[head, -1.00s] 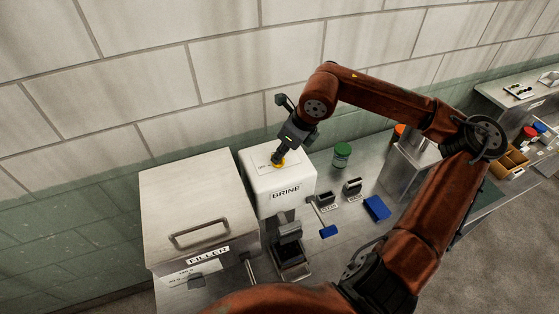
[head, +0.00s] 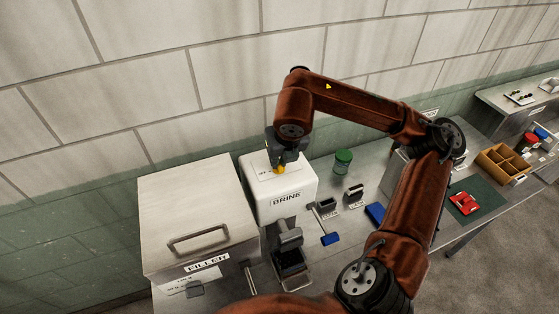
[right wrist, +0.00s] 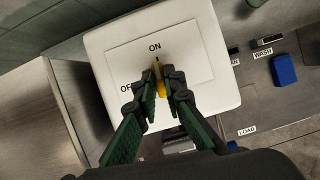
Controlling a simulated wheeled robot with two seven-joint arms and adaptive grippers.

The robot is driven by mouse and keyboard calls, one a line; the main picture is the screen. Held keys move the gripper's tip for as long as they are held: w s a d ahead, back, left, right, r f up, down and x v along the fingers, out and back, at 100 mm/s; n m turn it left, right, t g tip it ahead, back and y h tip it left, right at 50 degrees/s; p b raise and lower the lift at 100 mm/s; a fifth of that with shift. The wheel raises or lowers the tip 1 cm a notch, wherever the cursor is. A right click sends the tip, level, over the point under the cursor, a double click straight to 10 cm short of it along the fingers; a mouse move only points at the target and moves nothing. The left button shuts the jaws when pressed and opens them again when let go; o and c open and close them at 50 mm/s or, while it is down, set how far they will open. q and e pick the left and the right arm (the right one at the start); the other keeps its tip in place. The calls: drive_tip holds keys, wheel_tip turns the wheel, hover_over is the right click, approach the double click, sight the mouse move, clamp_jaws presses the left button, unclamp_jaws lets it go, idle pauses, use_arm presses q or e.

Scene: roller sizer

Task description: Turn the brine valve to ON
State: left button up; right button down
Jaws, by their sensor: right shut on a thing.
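The white box marked BRINE (head: 252,200) stands beside the filler, with the yellow valve knob (head: 281,169) on its top plate. In the right wrist view the knob (right wrist: 158,76) sits between my fingertips, and a dark mark at its far end lines up with the ON label (right wrist: 155,47). The OFF label (right wrist: 127,87) lies to the left, partly covered by a finger. My right gripper (head: 283,163) reaches down from above and is shut on the knob; its fingers also show in the right wrist view (right wrist: 161,82). My left gripper is not in view.
The large metal filler box (head: 195,205) stands left of the brine box. To the right are a green-lidded jar (head: 343,160), a blue-handled lever (head: 331,239) and a blue block (head: 375,213). A tiled wall (head: 150,90) runs behind.

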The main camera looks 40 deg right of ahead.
drive_tip(key=shift+w+r, duration=0.1)
idle(0.4)
drive_tip(key=c, duration=2)
unclamp_jaws()
drive_tip(key=v, duration=1.2)
